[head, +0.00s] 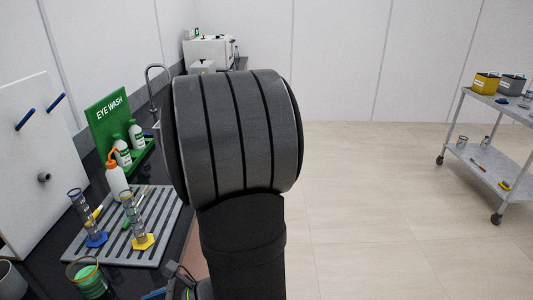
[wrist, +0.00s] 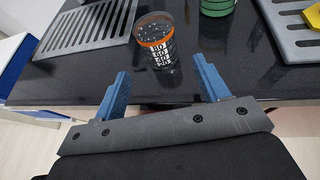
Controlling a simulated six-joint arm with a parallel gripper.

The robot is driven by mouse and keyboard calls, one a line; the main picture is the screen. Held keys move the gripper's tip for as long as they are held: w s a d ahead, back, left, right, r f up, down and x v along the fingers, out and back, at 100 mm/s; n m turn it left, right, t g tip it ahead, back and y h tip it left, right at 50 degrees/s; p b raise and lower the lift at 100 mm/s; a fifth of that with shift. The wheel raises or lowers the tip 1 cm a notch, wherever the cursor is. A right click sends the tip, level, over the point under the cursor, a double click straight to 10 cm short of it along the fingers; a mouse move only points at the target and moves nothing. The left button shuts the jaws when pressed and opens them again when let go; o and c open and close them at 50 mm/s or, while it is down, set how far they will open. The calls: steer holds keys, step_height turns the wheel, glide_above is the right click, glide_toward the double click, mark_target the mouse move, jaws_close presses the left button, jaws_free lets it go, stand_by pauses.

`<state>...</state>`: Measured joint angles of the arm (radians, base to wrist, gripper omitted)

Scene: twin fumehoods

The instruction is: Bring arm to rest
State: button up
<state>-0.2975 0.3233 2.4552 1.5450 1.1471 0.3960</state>
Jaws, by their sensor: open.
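My gripper (wrist: 163,88) shows in the wrist view with its two blue fingers spread apart and nothing between them. It is near the front edge of the black counter (wrist: 120,77). A clear beaker with an orange band and white markings (wrist: 160,50) stands on the counter just beyond the fingertips, apart from them.
A grey slotted rack (head: 120,255) holds cylinders with blue (head: 96,240) and yellow bases (head: 143,242). A green-filled beaker (head: 88,280) stands in front. A green eye wash station (head: 108,115) is behind. A metal cart (head: 490,165) stands right; the floor between is clear.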

steer(key=shift+x, duration=4.25)
steer(key=shift+f, duration=0.1)
